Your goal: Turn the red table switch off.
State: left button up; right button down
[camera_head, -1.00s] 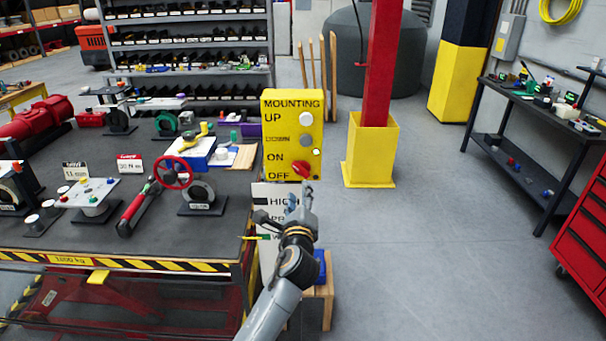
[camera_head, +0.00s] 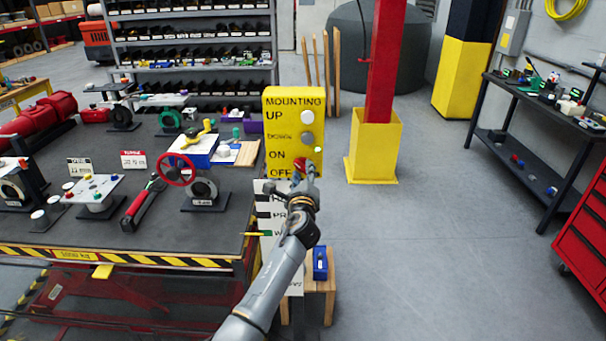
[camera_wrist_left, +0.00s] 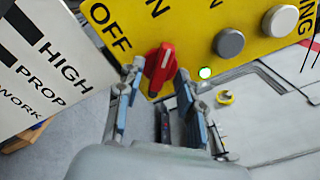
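The red switch (camera_wrist_left: 160,67) is a rotary knob on the yellow panel (camera_head: 283,130), beside the ON and OFF labels. In the left wrist view its pointer slants a little from upright. In the head view the red switch (camera_head: 299,167) is partly covered by my left gripper (camera_head: 306,172). In the left wrist view my left gripper (camera_wrist_left: 155,80) is open, with one finger on each side of the knob's lower part. I cannot tell whether the fingers touch it. A lit green lamp (camera_wrist_left: 205,72) is next to the switch. My right gripper is not in view.
Grey and white buttons (camera_head: 307,117) sit above the switch. The work table (camera_head: 130,240) with tools and valve parts is at the left. A white sign (camera_head: 265,205) hangs below the panel. Open floor lies right of the yellow post base (camera_head: 373,150).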

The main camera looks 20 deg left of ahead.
pick_arm(q)
grip_shut()
